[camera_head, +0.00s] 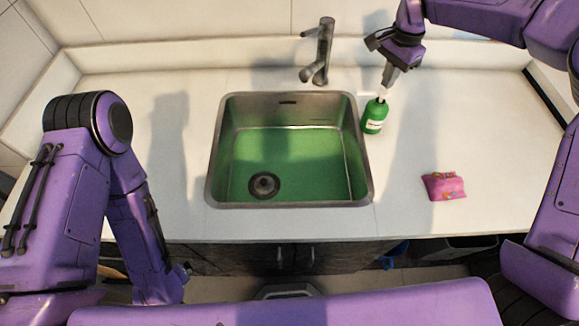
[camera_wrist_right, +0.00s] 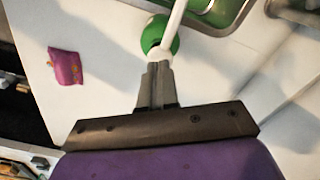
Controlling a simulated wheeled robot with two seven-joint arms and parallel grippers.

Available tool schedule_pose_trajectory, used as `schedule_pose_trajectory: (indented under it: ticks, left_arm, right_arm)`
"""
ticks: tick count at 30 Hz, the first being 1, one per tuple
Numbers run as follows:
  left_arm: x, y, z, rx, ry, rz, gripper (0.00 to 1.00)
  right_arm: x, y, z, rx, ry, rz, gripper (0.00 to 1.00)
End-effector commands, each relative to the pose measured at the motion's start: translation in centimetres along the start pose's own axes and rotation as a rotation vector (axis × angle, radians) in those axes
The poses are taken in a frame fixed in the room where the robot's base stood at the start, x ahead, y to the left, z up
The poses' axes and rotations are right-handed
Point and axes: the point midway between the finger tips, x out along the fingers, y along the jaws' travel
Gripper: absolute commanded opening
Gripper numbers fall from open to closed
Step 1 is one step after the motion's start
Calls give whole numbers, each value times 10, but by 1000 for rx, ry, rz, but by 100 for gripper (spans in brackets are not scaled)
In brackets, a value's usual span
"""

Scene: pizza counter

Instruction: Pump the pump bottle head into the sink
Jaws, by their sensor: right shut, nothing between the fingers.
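The green pump bottle (camera_head: 374,118) with a white label stands upright on the counter, just right of the sink's back right corner. Its white pump head (camera_head: 382,92) is on top, directly under my right gripper (camera_head: 388,76). The right gripper points down, fingers shut with nothing between them; whether the tips touch the pump head I cannot tell. In the right wrist view the shut fingers (camera_wrist_right: 158,70) are beside the white pump spout (camera_wrist_right: 175,22), which extends toward the sink. The steel sink (camera_head: 212,165) has a green-looking basin.
A grey faucet (camera_head: 321,52) stands behind the sink. A pink packet (camera_head: 443,186) lies on the counter right of the sink. The white counter (camera_head: 480,120) is otherwise clear, with a wall behind and dark cabinets (camera_head: 290,258) below its front edge.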

Motion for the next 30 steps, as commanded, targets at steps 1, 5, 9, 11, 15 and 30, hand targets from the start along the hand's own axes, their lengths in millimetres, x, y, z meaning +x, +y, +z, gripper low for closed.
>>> schedule_pose_trajectory:
  ticks: [1,5,9,11,15,30]
  left_arm:
    - [0,0,0,0,0,0,100]
    - [0,0,0,0,0,0,100]
    - [0,0,0,0,0,0,100]
    - [-3,0,-1,0,0,0,100]
    - [-17,-2,-7,0,0,0,100]
    - [-48,-4,-20,0,0,0,100]
  right_arm:
    - [0,0,0,0,0,0,0]
    - [0,0,0,0,0,0,0]
    - [0,0,0,0,0,0,0]
    - [-3,0,0,0,0,0,0]
    - [-17,0,0,-1,0,0,0]
    - [-60,0,0,0,0,0,0]
